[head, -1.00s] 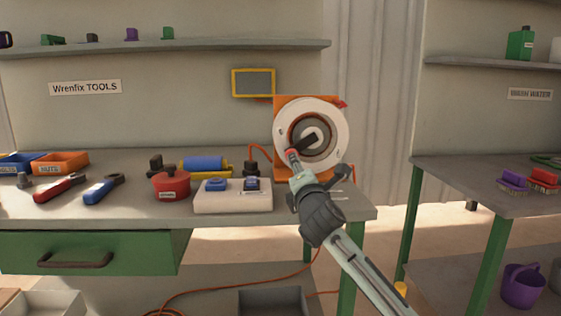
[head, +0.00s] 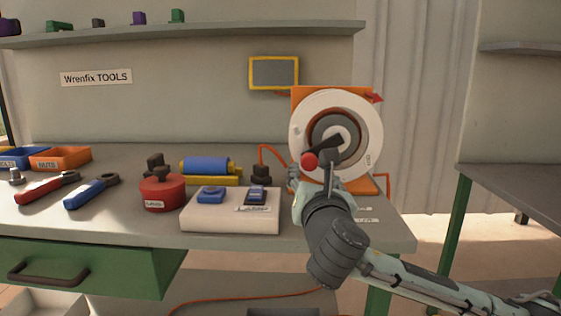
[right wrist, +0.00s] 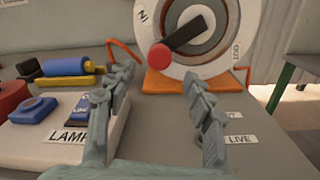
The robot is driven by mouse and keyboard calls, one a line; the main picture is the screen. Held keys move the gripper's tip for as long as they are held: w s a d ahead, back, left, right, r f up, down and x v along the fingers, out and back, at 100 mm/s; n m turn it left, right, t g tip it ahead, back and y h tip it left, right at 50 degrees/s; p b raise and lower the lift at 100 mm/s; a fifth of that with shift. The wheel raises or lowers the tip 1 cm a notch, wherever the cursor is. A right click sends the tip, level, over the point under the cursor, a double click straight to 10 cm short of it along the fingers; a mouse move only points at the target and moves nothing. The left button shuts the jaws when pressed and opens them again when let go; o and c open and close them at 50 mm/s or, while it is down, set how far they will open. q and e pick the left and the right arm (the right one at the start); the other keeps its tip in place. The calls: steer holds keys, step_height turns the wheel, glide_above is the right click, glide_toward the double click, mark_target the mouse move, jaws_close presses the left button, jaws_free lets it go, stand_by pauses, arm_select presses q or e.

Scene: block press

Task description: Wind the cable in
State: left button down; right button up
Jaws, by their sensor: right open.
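The cable reel (head: 304,115) is a white disc with a grey hub on an orange stand (head: 300,95) at the back right of the bench. Its black crank arm (head: 325,143) points down-left and ends in a red knob (head: 309,162). The knob also shows in the right wrist view (right wrist: 160,57). The orange cable (head: 264,152) loops left of the reel, and a length lies on the floor (head: 215,298). My right gripper (head: 312,173) is open and empty, just in front of the knob. In the wrist view the knob appears between and beyond its fingers. My left gripper is out of view.
A white switch box (head: 230,220) labelled LAMP stands close left of my right gripper. A red round container (head: 161,192), a blue-and-yellow item (head: 205,166) and hand tools (head: 92,190) lie further left. A yellow-framed panel (head: 274,72) hangs behind. A LIVE label (right wrist: 240,139) lies on the bench.

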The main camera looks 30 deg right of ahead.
mark_target(310, 164)
steer(key=shift+w+r, duration=0.1)
steer(key=x, duration=0.7)
steer(key=shift+w, duration=0.15)
jaws_close()
stand_by(0.3)
